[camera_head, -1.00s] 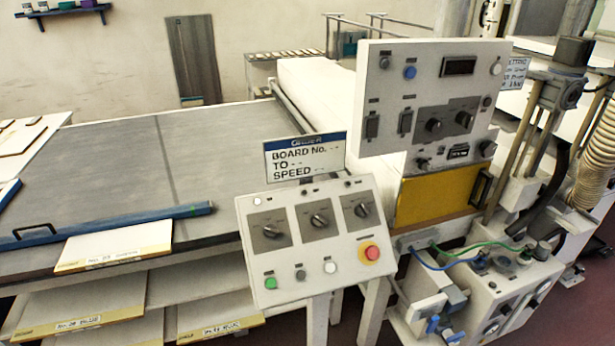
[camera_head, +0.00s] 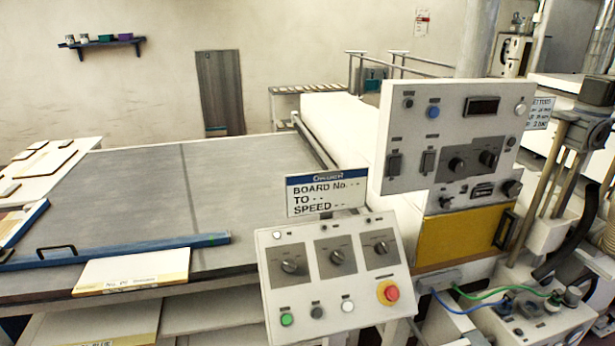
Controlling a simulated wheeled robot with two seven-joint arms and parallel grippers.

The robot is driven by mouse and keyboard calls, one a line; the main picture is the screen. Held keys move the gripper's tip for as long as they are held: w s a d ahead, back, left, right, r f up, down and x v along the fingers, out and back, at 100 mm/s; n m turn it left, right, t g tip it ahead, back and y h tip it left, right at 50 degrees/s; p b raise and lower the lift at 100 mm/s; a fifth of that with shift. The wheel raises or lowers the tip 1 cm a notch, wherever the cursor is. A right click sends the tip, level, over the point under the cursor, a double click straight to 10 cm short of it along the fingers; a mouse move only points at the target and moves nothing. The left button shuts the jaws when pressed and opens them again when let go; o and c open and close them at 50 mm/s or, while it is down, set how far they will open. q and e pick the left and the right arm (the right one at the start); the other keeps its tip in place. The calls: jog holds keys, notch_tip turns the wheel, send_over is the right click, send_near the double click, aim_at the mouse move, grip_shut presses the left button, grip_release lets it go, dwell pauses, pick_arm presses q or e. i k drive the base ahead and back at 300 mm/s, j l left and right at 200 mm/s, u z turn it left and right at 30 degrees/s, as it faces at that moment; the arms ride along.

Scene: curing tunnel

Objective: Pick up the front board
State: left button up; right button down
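A pale cream board (camera_head: 132,271) with a yellowish, lettered front edge lies at the front edge of the grey conveyor bed (camera_head: 240,160). A blue bar with a black handle (camera_head: 120,250) runs just behind it. Below the bed, more pale boards (camera_head: 100,325) lie on a lower level, partly cut off by the frame. I cannot tell which board the task calls the front board; the cream one is nearest on top. Neither of my grippers shows.
A sloped control panel (camera_head: 340,298) with knobs, buttons and a red stop button stands right of the board. A sign (camera_head: 326,192) rises behind it. A taller control box (camera_head: 455,140) and hoses stand further right. Small boards lie on a pale table (camera_head: 30,190) at left.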

aim_at(117, 274)
jog(key=u, duration=1.25)
